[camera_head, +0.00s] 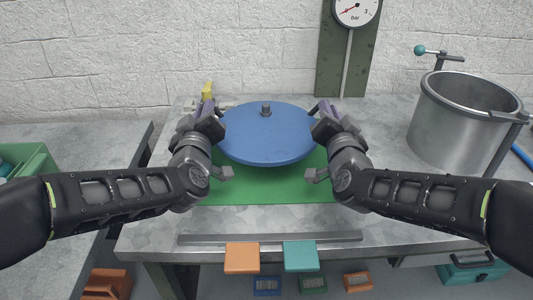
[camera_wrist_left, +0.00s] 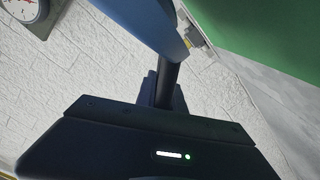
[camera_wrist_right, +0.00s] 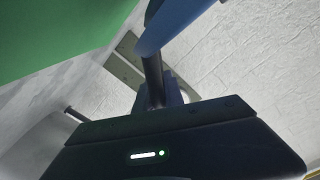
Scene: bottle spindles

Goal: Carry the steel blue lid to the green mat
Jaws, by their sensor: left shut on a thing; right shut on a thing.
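The steel blue lid (camera_head: 265,138) is a round disc with a dark knob on top. It is held level above the green mat (camera_head: 262,188), which lies on the grey table and is partly hidden by the lid. My left gripper (camera_head: 217,108) is shut on the handle at the lid's left side. My right gripper (camera_head: 315,112) is shut on the handle at its right side. In the left wrist view, the lid's edge (camera_wrist_left: 150,25) and a dark handle bar show. The right wrist view shows the lid's edge (camera_wrist_right: 172,25) too. The gap between lid and mat is hard to judge.
An open steel pot (camera_head: 455,125) with a teal-knobbed clamp stands on the right of the table (camera_head: 375,125). A pressure gauge (camera_head: 355,10) hangs behind. An orange tab (camera_head: 241,257) and a teal tab (camera_head: 300,256) are at the front edge. A green crate (camera_head: 32,165) is at left.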

